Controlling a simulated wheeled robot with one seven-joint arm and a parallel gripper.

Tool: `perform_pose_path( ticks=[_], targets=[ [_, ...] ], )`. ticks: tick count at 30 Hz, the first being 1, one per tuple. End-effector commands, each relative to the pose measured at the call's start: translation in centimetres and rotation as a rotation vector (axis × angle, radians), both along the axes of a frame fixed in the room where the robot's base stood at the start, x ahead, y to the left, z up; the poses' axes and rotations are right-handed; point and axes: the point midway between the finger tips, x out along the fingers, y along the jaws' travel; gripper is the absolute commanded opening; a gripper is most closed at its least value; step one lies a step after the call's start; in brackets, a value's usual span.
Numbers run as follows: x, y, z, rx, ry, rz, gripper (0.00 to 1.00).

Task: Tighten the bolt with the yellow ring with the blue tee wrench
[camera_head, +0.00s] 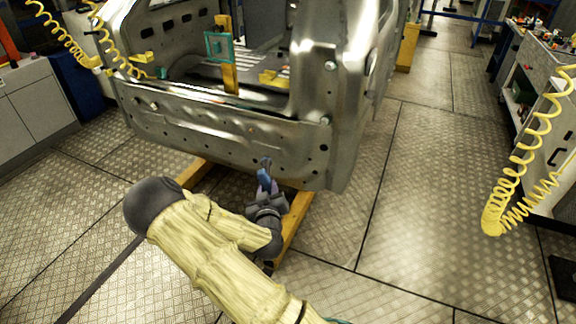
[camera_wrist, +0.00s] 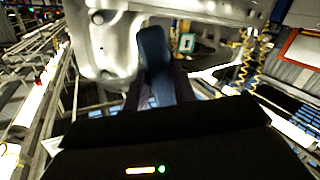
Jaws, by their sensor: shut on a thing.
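My gripper (camera_head: 266,196) is shut on the blue tee wrench (camera_head: 265,181), low in front of the metal car body (camera_head: 220,135). The wrench points up toward the body's lower front panel. In the wrist view the wrench (camera_wrist: 155,65) stands up between the dark fingers (camera_wrist: 158,95), with the body's metal behind it. Small bolt heads show on the body: one at the left of the front panel (camera_head: 154,106), one near the right corner (camera_head: 326,120) and one higher on the right post (camera_head: 331,66). They are too small to tell which has the yellow ring.
The body rests on a yellow carrier frame (camera_head: 297,217). Yellow coiled hoses hang at the left (camera_head: 62,38) and right (camera_head: 515,185). A grey cabinet (camera_head: 35,105) stands at the left and a workbench (camera_head: 540,120) at the right. The patterned floor (camera_head: 410,200) right of the body is clear.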

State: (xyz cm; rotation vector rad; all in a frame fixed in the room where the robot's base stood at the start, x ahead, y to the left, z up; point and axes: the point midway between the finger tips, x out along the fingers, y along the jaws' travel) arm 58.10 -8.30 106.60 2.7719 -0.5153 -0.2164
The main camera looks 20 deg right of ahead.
Motion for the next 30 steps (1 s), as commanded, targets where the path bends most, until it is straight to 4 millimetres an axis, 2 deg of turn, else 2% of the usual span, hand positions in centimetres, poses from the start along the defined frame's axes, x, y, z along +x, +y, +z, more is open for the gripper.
perform_pose_path(
  ticks=[1, 6, 15, 19, 30],
  targets=[
    [-0.2, 1.0, -1.5, -0.008, 0.007, 0.038, 0.00],
    [-1.2, 3.9, -5.3, -0.007, 0.007, 0.156, 0.00],
    [-3.8, 7.7, -11.2, -0.005, 0.003, 0.343, 0.00],
    [-4.4, 8.4, -12.2, -0.002, -0.001, 0.382, 0.00],
    [-4.5, 8.3, -12.3, 0.000, -0.004, 0.384, 0.00]
  ],
)
